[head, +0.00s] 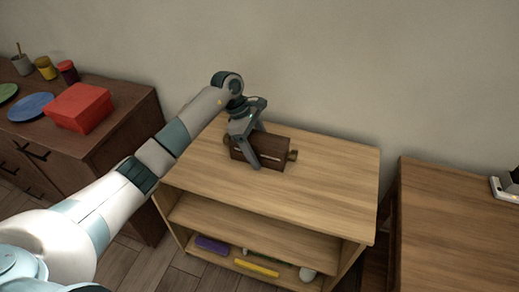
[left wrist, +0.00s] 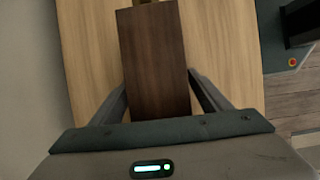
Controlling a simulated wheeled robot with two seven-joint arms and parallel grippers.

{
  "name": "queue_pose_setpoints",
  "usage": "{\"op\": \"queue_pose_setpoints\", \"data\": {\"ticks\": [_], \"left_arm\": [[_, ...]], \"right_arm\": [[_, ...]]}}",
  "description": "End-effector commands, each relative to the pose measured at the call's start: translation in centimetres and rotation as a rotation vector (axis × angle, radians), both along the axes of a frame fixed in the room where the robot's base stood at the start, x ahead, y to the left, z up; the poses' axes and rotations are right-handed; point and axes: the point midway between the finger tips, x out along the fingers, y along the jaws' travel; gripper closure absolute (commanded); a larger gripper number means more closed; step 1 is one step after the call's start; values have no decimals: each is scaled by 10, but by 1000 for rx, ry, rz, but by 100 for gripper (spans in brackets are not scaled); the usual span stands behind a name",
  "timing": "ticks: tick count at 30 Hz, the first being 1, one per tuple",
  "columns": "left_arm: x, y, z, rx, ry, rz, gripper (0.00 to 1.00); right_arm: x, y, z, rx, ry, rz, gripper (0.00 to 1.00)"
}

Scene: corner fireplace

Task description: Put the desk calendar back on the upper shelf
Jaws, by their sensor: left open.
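The desk calendar (head: 273,151) is a dark brown wooden block with brass-coloured knobs at its ends. It stands on the pale wooden top of the shelf unit (head: 325,165), towards the back left. My left gripper (head: 255,148) is over it, with one finger in front of the block and the jaws open. In the left wrist view the calendar (left wrist: 155,62) lies between the two spread fingers of the gripper (left wrist: 160,95). The fingers stand on either side of it; I cannot tell whether either touches it. My right gripper is not in view.
The lower shelves hold a purple item (head: 212,245), a yellow bar (head: 257,267) and a white object (head: 307,274). A dark cabinet at left bears a red box (head: 80,107), plates and jars. A brown table (head: 450,230) stands at right. The shelf top's right side is clear.

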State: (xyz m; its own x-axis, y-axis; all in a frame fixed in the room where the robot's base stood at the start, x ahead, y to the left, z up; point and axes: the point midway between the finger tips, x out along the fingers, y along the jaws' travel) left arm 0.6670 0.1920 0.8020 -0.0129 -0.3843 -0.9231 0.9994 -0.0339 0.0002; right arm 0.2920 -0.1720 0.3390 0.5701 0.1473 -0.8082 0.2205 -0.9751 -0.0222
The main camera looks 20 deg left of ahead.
Motion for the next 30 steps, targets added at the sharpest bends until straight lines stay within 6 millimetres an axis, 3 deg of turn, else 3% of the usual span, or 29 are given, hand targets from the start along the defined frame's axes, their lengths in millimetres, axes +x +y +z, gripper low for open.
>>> {"op": "queue_pose_setpoints", "data": {"ticks": [8, 24, 30], "left_arm": [[1, 5, 11, 1, -2, 0, 30], [2, 39, 93, 1, -2, 1, 30], [2, 45, 110, 0, -1, 0, 30]], "right_arm": [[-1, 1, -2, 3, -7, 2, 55], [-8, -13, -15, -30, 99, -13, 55], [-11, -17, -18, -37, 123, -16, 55]]}}
